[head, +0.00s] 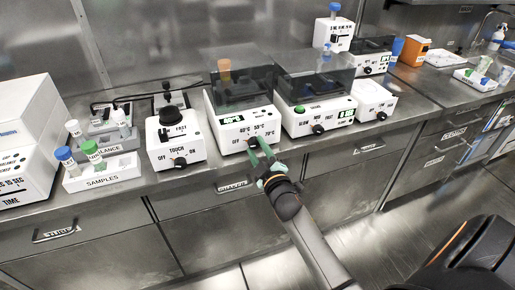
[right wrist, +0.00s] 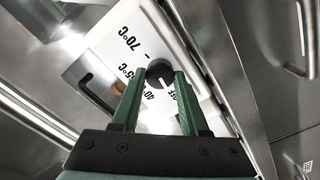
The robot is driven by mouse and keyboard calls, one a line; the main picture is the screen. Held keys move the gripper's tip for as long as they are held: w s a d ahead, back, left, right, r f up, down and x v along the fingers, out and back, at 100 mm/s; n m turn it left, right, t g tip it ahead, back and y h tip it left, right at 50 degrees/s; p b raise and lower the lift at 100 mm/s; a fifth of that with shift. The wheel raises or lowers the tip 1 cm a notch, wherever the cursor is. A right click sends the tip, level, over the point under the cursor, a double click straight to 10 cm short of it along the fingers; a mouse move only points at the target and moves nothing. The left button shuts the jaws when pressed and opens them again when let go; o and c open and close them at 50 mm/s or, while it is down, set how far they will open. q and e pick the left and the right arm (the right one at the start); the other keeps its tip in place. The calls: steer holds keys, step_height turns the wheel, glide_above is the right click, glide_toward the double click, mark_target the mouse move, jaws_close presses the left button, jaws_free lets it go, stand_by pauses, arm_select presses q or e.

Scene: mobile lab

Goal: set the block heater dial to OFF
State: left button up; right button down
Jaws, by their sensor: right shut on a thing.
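The block heater (head: 214,124) is a white box with a smoky clear cover, a green-lit display and the labels OFF, 40°C, 55°C and 70°C on its front. It also shows in the right wrist view (right wrist: 95,68). Its dark round dial (right wrist: 160,70) sits between my right gripper's green fingers. The right gripper (head: 256,160) reaches the dial from the front, and its fingers (right wrist: 158,90) are shut on it. A white mark on the dial points towards the OFF and 40°C side; I cannot tell exactly which. My left gripper is not in view.
A touch mixer (head: 160,152) stands left of the heater, and a shaker (head: 298,124) stands close on its right. A samples rack (head: 100,180) is further left. Drawers with handles (head: 232,187) lie below the steel bench edge.

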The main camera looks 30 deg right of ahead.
steer(key=shift+r, duration=0.15)
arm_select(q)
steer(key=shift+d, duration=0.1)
arm_select(e)
steer(key=shift+c, duration=2.1)
jaws_free()
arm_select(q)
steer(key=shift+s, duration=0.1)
arm_select(e)
steer(key=shift+s, duration=0.1)
